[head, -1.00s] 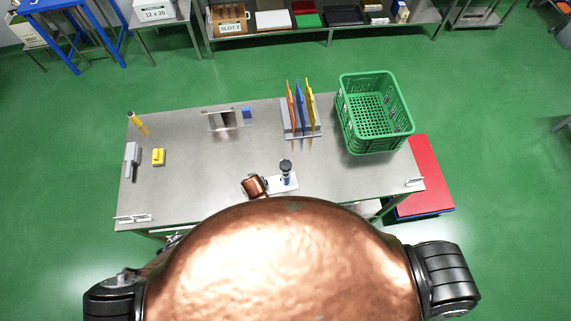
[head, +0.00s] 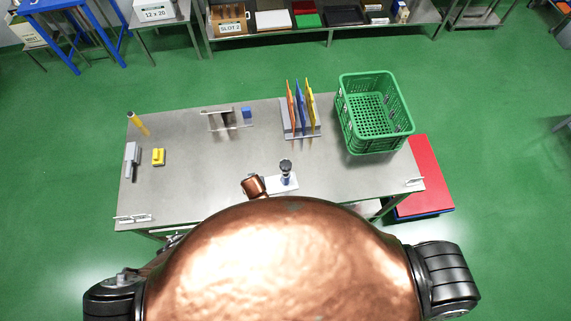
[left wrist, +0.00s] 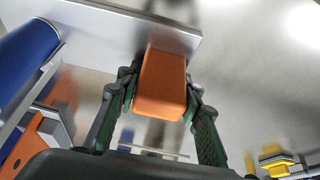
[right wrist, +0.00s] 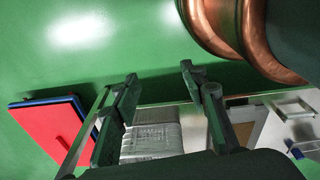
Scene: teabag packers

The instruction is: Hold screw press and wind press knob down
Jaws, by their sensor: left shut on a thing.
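The screw press shows in the head view near the table's front edge, with a dark round knob (head: 286,165) on top and a pale base plate (head: 283,185). In the left wrist view my left gripper (left wrist: 162,100) is shut on an orange block (left wrist: 162,80), which meets a grey metal slab (left wrist: 130,25); I cannot tell whether this block is part of the press. My right gripper (right wrist: 158,80) is open and empty, with green floor and the table's edge beyond it. Both grippers are hidden in the head view.
A green basket (head: 375,112) stands at the table's back right, beside upright coloured dividers (head: 300,105). A yellow block (head: 158,157) and a grey tool (head: 131,158) lie at the left. A red panel (head: 425,175) lies off the table's right side. The table's middle is clear.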

